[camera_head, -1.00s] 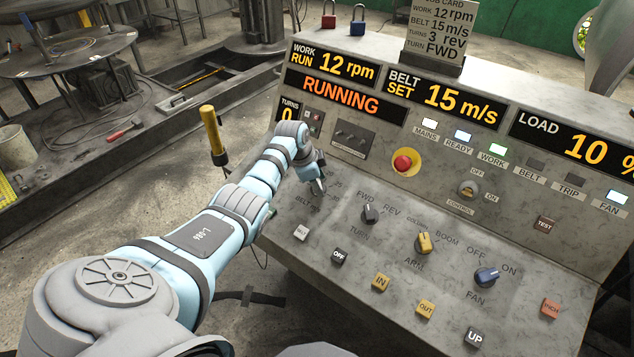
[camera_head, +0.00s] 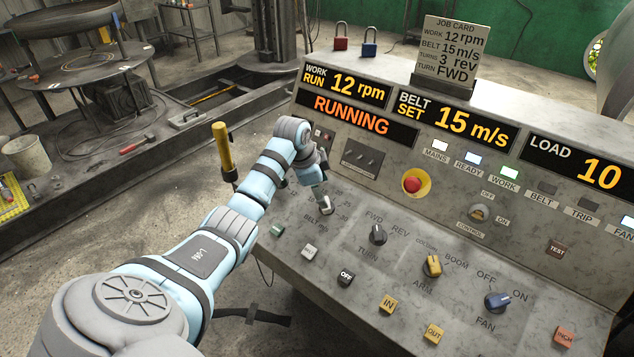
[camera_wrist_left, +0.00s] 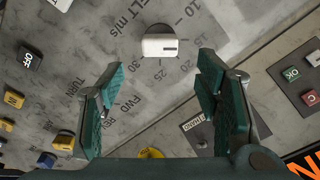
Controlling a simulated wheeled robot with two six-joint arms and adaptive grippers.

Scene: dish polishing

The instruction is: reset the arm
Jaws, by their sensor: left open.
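My left arm reaches in from the left to the sloped control panel (camera_head: 300,275). My left gripper (camera_head: 319,190) is over the belt m/s dial at the panel's upper left. In the left wrist view the gripper (camera_wrist_left: 160,68) is open, with its two green-padded fingers wide apart and nothing between them. The white belt knob (camera_wrist_left: 160,45) lies beyond the fingertips, roughly centred, with a gap around it. The knob also shows just below the gripper in the head view (camera_head: 326,206). My right gripper is out of view.
The displays show work 12 rpm, running (camera_head: 352,116), belt 15 m/s and load 10. A red stop button (camera_head: 412,182), a turn knob (camera_head: 378,235), a yellow arm knob (camera_head: 432,266) and a blue fan knob (camera_head: 497,302) stand up from the console. A yellow-handled lever (camera_head: 222,150) stands beside my arm.

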